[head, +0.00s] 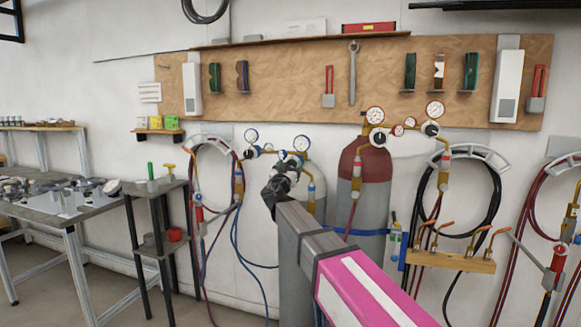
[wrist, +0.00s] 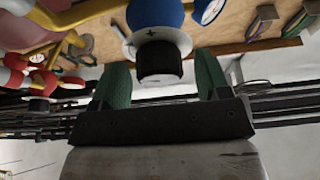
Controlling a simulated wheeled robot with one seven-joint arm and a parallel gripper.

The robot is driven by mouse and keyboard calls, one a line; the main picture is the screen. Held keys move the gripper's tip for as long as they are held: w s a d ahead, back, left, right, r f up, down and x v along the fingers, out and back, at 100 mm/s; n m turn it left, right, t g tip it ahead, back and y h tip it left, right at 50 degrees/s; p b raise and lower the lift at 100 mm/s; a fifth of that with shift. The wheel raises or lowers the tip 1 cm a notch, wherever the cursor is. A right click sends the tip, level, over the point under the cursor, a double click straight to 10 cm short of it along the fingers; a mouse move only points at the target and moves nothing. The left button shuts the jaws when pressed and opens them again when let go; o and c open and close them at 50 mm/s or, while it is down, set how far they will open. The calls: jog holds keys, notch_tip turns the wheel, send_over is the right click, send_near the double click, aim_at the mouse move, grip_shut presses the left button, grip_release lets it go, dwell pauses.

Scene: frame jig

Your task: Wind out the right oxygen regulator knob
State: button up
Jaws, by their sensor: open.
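The oxygen regulators sit on the grey-white cylinder (head: 318,178) in the head view. The left one has a black knob (head: 249,153); the right one, by the blue-rimmed gauge (head: 301,143), is partly covered by my gripper (head: 281,177). In the wrist view a black knob (wrist: 160,62) stands out from a white collar with a plus mark (wrist: 152,34) on a blue body (wrist: 155,14). My gripper (wrist: 160,72) is open, its green fingers on either side of the knob. A gap shows on both sides, so they do not appear to touch it.
The maroon-topped cylinder (head: 366,160) with red regulators stands right of the oxygen cylinder. Hoses hang on racks at both sides. A small stand (head: 155,187) and a workbench (head: 70,208) are at left.

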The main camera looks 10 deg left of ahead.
jog(key=shift+w+r, duration=0.2)
jog(key=shift+w, duration=0.2)
jog(key=c, duration=0.9)
jog(key=shift+c, duration=0.2)
jog(key=shift+d+n, duration=0.1)
jog(key=shift+n, duration=0.4)
